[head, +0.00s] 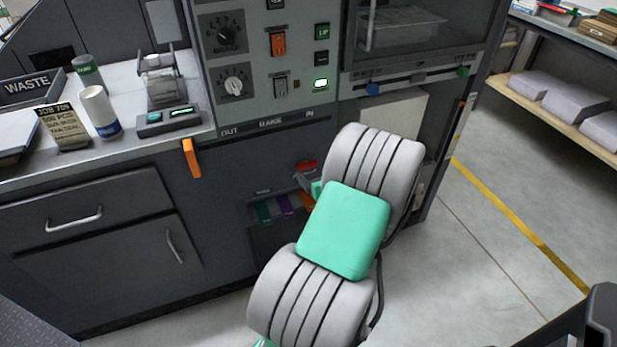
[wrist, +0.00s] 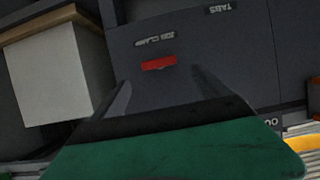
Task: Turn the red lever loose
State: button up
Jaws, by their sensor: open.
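The red lever (wrist: 159,63) shows in the wrist view as a short red bar on a dark panel, beside a small printed label. In the head view it is a small red shape (head: 307,165) low on the dark cabinet front, partly hidden by my arm. My gripper (wrist: 160,88) is open, with one dark finger on each side in the wrist view. The lever appears between and beyond the fingertips, with nothing held. I cannot tell the exact distance to it. In the head view my arm hides most of the gripper.
Several coloured tabs (head: 284,206) sit below the lever. An orange handle (head: 191,158) sticks out left of it. A pale box (wrist: 58,75) is at the left of the wrist view. The floor at right is clear.

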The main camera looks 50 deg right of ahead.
aim_at(307, 165)
jog(key=x, duration=0.7)
jog(key=shift+w+d, duration=0.25)
jog(key=c, duration=1.4)
